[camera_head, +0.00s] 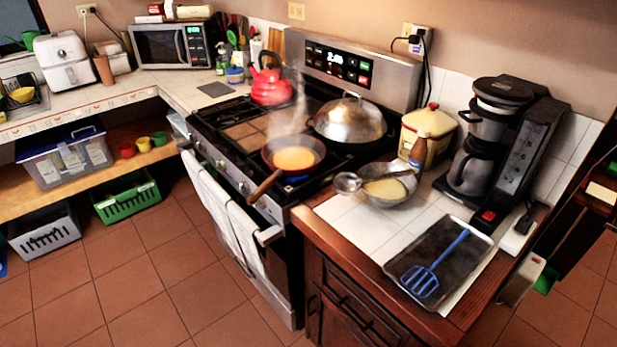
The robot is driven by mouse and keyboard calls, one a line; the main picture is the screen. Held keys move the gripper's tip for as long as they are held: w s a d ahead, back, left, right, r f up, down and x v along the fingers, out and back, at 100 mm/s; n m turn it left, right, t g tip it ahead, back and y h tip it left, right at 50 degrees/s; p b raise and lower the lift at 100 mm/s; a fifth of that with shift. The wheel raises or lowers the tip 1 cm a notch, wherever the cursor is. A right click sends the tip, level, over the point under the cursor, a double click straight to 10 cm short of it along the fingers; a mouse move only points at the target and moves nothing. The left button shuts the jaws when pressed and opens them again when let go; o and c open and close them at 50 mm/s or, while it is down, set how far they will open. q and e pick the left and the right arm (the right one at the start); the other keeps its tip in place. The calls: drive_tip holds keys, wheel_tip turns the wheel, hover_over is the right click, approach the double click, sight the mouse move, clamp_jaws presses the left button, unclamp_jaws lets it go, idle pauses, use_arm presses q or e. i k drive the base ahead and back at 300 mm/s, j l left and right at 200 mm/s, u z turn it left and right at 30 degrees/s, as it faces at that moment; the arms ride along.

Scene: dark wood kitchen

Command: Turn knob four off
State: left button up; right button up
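The stove (272,211) stands in the middle with its control knobs along the slanted front edge. One knob (243,187) shows near the pan handle, and another (220,165) sits farther left. The knobs are small, and I cannot read numbers or tell their settings. A frying pan (269,156) with yellowish food sits on the near front burner, with steam above it and a bluish glow under its right side. Its wooden handle (265,187) sticks out over the front edge near the knobs. Neither of my grippers is in view.
A domed lid (349,119) and a red kettle (271,88) are on the stovetop. White towels (222,217) hang from the oven handle. The right counter holds a bowl (383,187), tray (452,250) and coffee maker (480,150). The tiled floor (150,275) in front is clear.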

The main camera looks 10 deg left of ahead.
sight(261, 203)
drive_tip(key=i+j+z, duration=0.2)
drive_tip(key=j, duration=0.35)
drive_tip(key=i+j+z, duration=0.15)
drive_tip(key=j, duration=0.45)
drive_tip(key=i+j+z, duration=0.2)
drive_tip(key=j, duration=0.4)
drive_tip(key=j+z, duration=0.2)
drive_tip(key=j, duration=0.4)
drive_tip(key=j+z, duration=0.15)
drive_tip(key=j, duration=1.2)
